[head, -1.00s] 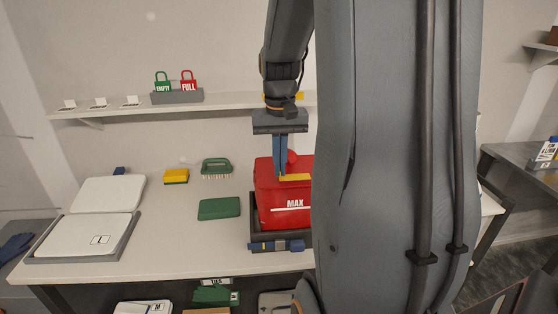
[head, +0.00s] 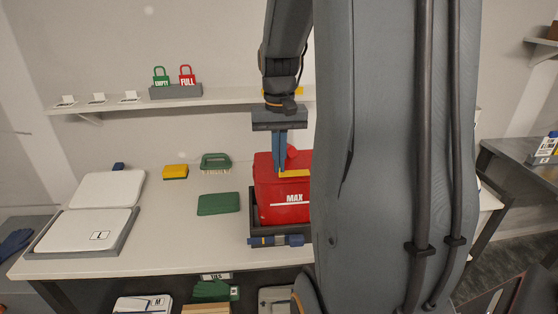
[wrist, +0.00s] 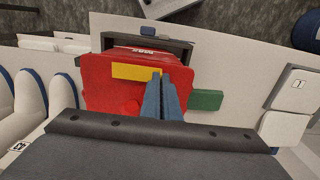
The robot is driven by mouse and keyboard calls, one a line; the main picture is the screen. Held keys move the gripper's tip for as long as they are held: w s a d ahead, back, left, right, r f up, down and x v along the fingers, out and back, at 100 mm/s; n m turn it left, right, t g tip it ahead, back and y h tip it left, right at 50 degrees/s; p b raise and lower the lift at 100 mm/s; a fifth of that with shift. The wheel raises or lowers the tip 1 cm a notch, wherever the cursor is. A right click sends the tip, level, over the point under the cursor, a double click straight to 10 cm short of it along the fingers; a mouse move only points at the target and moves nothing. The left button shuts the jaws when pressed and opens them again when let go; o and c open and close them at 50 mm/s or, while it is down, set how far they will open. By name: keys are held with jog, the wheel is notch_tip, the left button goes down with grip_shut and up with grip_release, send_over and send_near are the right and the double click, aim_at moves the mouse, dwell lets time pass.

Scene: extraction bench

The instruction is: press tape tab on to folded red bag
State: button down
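The folded red bag (head: 275,206), marked MAX, stands in a dark tray (head: 255,232) on the bench. The yellow tape tab (head: 296,173) lies across the upper part of the bag; it also shows in the wrist view (wrist: 132,71). My gripper (head: 279,170) points down at the tab's left end in the head view. In the wrist view its blue fingers (wrist: 160,76) are side by side, closed, with nothing seen between them. The tips are at the tab's edge; I cannot tell if they touch it. My arm hides the bag's right side in the head view.
A green pad (head: 218,204), a green brush (head: 215,162) and a yellow sponge (head: 175,171) lie left of the bag. A shelf (head: 125,108) runs behind with green and red padlock tags.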

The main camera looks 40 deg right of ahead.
jog(key=shift+f, duration=0.45)
dwell(0.6)
jog(key=c, duration=1.9)
grip_release()
jog(key=shift+c, duration=0.2)
jog(key=shift+r+b, duration=1.2)
jog(key=shift+r, duration=2.75)
